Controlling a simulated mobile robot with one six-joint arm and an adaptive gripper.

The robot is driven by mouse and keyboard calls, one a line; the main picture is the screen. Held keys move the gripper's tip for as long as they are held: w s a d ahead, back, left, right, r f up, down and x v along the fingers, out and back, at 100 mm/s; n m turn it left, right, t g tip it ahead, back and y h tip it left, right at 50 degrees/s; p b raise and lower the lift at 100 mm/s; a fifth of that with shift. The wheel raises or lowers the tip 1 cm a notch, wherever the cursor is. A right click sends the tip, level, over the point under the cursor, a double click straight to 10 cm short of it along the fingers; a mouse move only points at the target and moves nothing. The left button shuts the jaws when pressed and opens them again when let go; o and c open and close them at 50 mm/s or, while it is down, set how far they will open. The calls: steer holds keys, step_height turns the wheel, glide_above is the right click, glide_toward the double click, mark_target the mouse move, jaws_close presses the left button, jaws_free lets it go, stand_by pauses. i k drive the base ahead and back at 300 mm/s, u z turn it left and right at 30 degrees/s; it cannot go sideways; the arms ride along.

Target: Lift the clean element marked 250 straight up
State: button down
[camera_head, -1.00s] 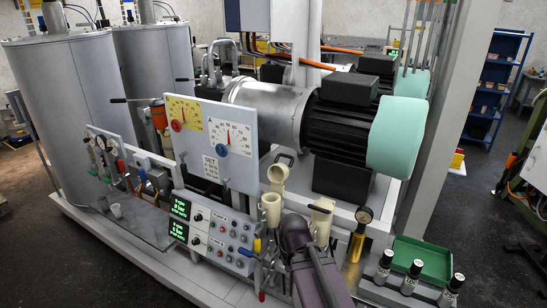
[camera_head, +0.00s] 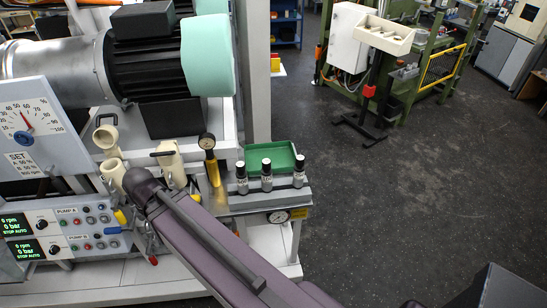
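My purple arm runs from the bottom edge up to the left, below and left of the cylinders. My gripper does not show in this view.
A green tray (camera_head: 270,150) lies just behind the cylinders. A gauge with a yellow handle (camera_head: 209,160) stands left of them, beside cream pipe fittings (camera_head: 172,165). A second gauge (camera_head: 278,216) is on the ledge's front. Dark floor (camera_head: 400,190) to the right is clear.

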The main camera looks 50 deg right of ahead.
mark_target(299, 166)
steer(key=u, duration=1.45)
steer(key=k, duration=0.1)
steer(key=z, duration=3.15)
